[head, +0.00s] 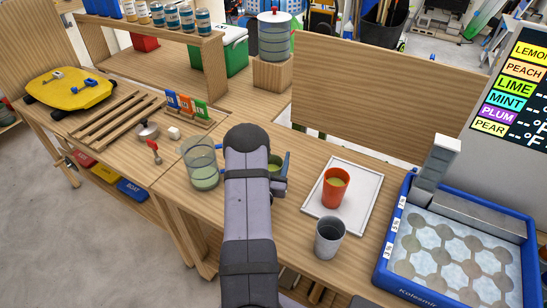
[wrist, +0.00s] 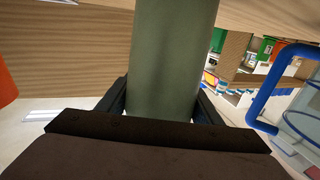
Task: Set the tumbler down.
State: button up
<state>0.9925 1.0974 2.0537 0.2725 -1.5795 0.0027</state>
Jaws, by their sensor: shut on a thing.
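A green tumbler (head: 273,164) is partly hidden behind my arm in the head view. My gripper (head: 281,178) is shut on it. In the wrist view the dull green tumbler (wrist: 170,60) fills the middle, between the two dark fingers of my gripper (wrist: 163,105). I cannot tell whether its base touches the wooden table (head: 305,149) or hangs just above it.
A glass pitcher (head: 203,165) stands left of my arm. An orange cup (head: 335,187) is on a white tray (head: 366,190) to the right, with a grey cup (head: 329,237) near its front corner. A blue ice tray (head: 384,262) is further right.

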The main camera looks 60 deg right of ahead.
jog(key=shift+f, duration=0.15)
jog(key=o, duration=1.7)
jog(key=shift+r, duration=0.2)
jog(key=shift+s+a+f, duration=0.1)
jog(key=shift+s+a, duration=0.05)
jog(key=shift+a, duration=0.4)
jog(key=b+v, duration=0.3)
jog(key=v, duration=0.7)
jog(key=shift+o, duration=0.6)
jog(key=shift+s+a+b, duration=0.1)
jog(key=shift+a+b, duration=0.2)
jog(key=shift+a, duration=0.15)
